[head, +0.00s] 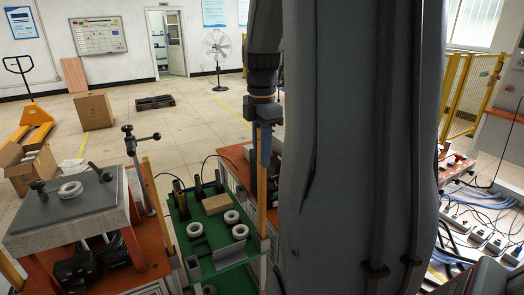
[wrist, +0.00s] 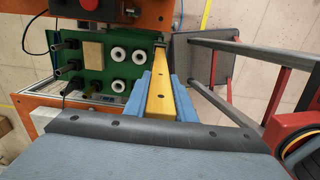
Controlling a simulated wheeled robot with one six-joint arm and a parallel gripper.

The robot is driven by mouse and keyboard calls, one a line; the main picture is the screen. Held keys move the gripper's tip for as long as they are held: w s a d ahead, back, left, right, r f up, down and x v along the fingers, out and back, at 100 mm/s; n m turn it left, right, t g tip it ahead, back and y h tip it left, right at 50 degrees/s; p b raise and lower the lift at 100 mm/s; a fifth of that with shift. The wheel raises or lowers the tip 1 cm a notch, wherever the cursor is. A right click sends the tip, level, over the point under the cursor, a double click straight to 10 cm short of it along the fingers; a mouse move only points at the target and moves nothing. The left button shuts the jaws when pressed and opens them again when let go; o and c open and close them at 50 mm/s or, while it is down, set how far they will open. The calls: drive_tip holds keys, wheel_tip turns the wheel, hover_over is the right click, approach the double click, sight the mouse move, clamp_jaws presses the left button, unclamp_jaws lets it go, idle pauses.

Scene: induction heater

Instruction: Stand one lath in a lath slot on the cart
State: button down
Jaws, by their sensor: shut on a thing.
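My gripper (head: 263,150) points down and is shut on a yellow wooden lath (head: 262,195), which hangs upright at the right edge of the cart. In the wrist view the lath (wrist: 160,88) is clamped between the blue fingers (wrist: 162,105) and runs away from the camera. Its far end appears close to a small dark bracket at the corner of the green cart top (wrist: 115,72). I cannot tell whether the end is inside a slot or only above it. In the head view the cart's green top (head: 205,262) is below and left of my gripper.
White rings (head: 195,229), a tan block (head: 216,204) and dark upright tools lie on the cart. An orange bench with a grey slab (head: 70,205) stands left. A grey chair-like frame (wrist: 205,60) is right of the lath in the wrist view. Power strips and cables lie at right.

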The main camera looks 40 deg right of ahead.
drive_tip(key=shift+f+b, duration=0.5)
drive_tip(key=shift+f, duration=1.55)
drive_tip(key=c, duration=1.4)
unclamp_jaws()
drive_tip(key=shift+r, duration=0.15)
wheel_tip(320, 180, up, 8)
drive_tip(key=b, duration=0.1)
drive_tip(key=shift+f+b, duration=0.2)
drive_tip(key=shift+b, duration=0.2)
drive_tip(key=shift+f, duration=0.1)
drive_tip(key=s+a+f+m+t+b, duration=0.1)
drive_tip(key=s+a+f+m+b, duration=0.1)
drive_tip(key=a+f+m, duration=1.3)
drive_tip(key=a+f+b, duration=0.1)
drive_tip(key=a+f, duration=0.5)
drive_tip(key=a, duration=0.3)
drive_tip(key=shift+s, duration=0.3)
